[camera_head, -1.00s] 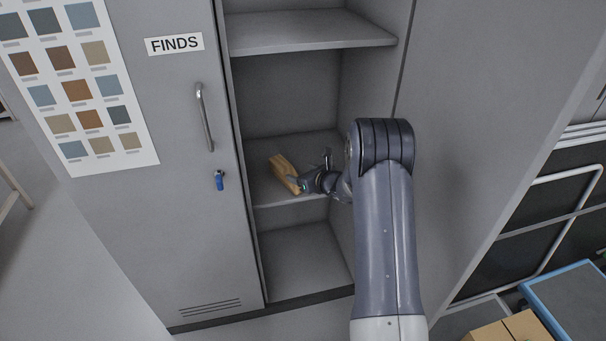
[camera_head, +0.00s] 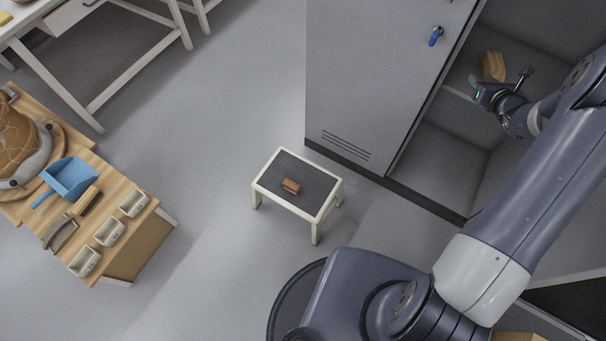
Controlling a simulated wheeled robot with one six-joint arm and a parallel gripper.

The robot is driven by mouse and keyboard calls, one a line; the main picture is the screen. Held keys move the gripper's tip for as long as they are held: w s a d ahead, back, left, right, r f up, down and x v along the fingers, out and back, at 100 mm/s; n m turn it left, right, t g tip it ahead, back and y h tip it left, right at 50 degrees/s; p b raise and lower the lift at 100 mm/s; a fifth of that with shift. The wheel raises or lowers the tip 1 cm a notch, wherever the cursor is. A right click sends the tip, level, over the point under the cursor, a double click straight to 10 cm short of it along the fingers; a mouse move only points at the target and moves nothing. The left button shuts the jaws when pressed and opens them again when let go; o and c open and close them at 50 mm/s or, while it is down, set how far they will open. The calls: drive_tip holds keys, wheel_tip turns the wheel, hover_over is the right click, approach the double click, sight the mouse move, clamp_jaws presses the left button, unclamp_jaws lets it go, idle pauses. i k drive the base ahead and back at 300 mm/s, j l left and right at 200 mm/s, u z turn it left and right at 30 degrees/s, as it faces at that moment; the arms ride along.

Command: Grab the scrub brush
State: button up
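A small brown block-shaped object (camera_head: 291,186) lies on the dark top of a low stool (camera_head: 268,184); it may be the scrub brush, but bristles cannot be made out. A tan, wooden-looking piece (camera_head: 493,66) is on a shelf in the open cabinet, and I cannot tell what it is. My gripper (camera_head: 502,88) is inside the cabinet, close to the tan piece and far from the stool. Whether its fingers are open or touch the piece is too small to tell.
The grey cabinet door (camera_head: 375,80) stands right of the stool. Floor between table and stool is clear.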

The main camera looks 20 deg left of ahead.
sight(289, 184)
drive_tip(key=k+u, duration=0.2)
drive_tip(key=u, duration=0.3)
drive_tip(key=i+u, duration=0.1)
drive_tip(key=u, duration=0.25)
drive_tip(key=i+l+u, duration=0.1)
drive_tip(key=u, duration=0.25)
drive_tip(key=i+l+u, duration=0.1)
drive_tip(key=u, duration=0.2)
